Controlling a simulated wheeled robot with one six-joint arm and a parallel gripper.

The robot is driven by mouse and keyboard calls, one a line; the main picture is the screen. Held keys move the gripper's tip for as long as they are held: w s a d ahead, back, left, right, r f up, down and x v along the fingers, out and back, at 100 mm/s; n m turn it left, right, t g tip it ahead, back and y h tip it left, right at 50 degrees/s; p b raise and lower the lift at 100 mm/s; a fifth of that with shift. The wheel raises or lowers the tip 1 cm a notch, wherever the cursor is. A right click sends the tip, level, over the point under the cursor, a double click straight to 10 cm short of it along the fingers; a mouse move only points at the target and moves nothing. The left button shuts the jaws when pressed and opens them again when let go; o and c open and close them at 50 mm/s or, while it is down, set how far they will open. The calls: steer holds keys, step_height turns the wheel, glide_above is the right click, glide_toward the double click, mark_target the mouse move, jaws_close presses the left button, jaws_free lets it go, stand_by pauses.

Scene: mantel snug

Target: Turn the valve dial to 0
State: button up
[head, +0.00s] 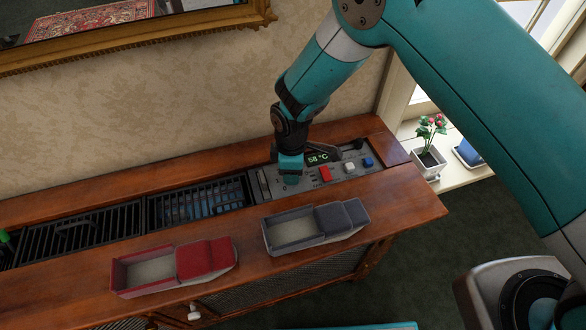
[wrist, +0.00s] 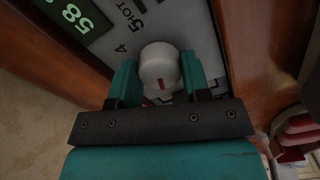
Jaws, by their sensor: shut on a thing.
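The valve dial (wrist: 158,64) is a round light grey knob with a red mark, on the grey control panel (wrist: 185,18). In the wrist view its red mark points down towards my gripper body; the number it points at is hidden. The figure 4 and the word HOT show on the panel up and left of the dial. My gripper (wrist: 159,78) is shut on the dial, one teal finger on each side. In the head view my gripper (head: 290,177) is at the panel's left part and hides the dial.
A display (head: 318,158) reads 58 °C. A red control (head: 325,174), a white one (head: 350,168) and a blue one (head: 368,162) sit right of my gripper.

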steer(key=n, duration=0.6)
steer(key=shift+w+d+b, duration=0.1)
steer(key=shift+d+b, duration=0.1)
steer(key=shift+b, duration=0.1)
steer(key=n, duration=0.6)
steer(key=shift+n, duration=0.4)
steer(key=shift+w, duration=0.1)
steer(key=o, duration=0.9)
steer(key=shift+c, duration=0.2)
steer(key=shift+o, duration=0.3)
steer(key=shift+a, duration=0.1)
steer(key=shift+r, duration=0.1)
step_height(320, 180, up, 17)
steer(key=shift+r, duration=0.15)
